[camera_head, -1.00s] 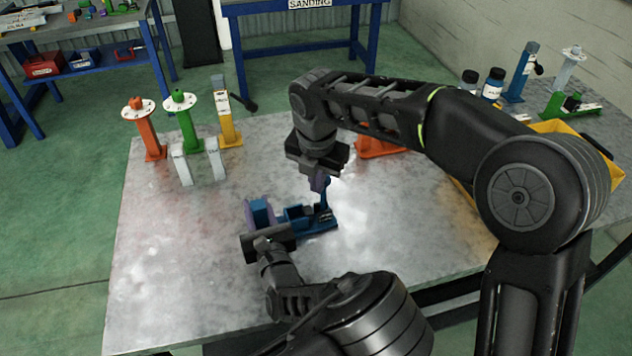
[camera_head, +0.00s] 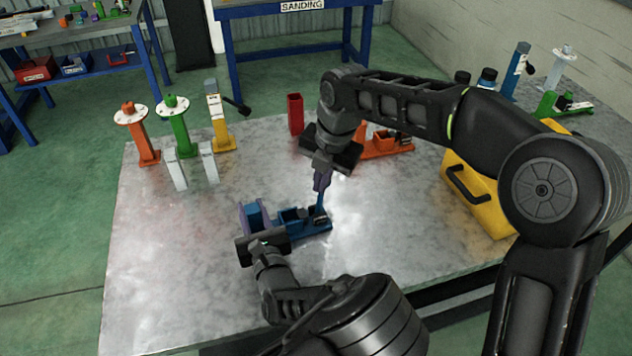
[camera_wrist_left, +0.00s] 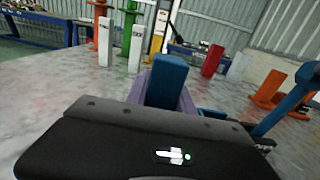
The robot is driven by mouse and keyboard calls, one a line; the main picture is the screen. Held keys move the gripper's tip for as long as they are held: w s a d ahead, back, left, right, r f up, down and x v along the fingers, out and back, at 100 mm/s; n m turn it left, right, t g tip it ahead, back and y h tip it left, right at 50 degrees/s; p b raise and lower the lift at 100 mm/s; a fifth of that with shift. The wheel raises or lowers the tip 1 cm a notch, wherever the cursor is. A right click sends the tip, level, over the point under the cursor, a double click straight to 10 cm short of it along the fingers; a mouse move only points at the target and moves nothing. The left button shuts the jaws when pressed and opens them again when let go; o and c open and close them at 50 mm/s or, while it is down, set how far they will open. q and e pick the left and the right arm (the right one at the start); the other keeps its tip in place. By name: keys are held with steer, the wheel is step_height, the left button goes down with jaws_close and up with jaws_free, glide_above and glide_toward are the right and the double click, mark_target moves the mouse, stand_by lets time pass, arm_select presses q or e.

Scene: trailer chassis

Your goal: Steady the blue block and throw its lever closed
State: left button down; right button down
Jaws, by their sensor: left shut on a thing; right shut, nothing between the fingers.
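The blue block (camera_head: 293,225) lies on the metal table, with an upright plate (camera_head: 257,214) at its left end and a blue lever (camera_head: 320,201) standing roughly upright at its right end. My left gripper (camera_head: 251,215) is shut on the blue block's left upright part. In the left wrist view that upright part (camera_wrist_left: 168,80) stands between purple fingers (camera_wrist_left: 186,102). My right gripper (camera_head: 321,180) is shut and empty, pointing down at the top of the lever. Whether its fingertips touch the lever I cannot tell.
An orange block (camera_head: 384,147) and a red upright piece (camera_head: 295,113) stand behind. A yellow crate (camera_head: 480,192) is at the right. Orange, green and yellow posts (camera_head: 221,124) and two white uprights (camera_head: 175,169) stand at the back left. The table's front left is bare.

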steer(key=w+d+f+y, duration=0.2)
steer(key=w+d+f, duration=0.1)
steer(key=d, duration=0.6)
steer(key=shift+f+g, duration=0.25)
steer(key=shift+g, duration=0.05)
steer(key=shift+a, duration=0.15)
steer(key=shift+s+a+f, duration=0.15)
steer(key=shift+s+a, duration=0.1)
steer(key=shift+a, duration=0.45)
